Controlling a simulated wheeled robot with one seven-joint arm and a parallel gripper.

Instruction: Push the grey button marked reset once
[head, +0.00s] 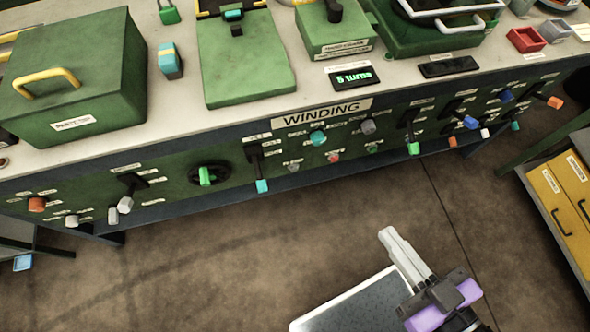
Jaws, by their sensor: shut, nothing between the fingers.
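Several grey controls sit on the green front panel of the bench (230,183). One grey round control (368,126) is right of the teal knob, and a small grey one (293,166) is lower left of it. Another grey one (71,221) is at the far left. The small labels are too blurred to read, so I cannot tell which is marked reset. My gripper (388,236) is at lower right, in front of the bench and over the floor. Its pale fingers are together and empty, apart from the panel.
The panel also carries a teal knob (318,138), a red button (333,157), a green-handled dial (205,176) and protruding levers (262,185). A sign reads WINDING (322,112). A yellow drawer cabinet (560,200) stands at right. The floor (200,270) before the bench is clear.

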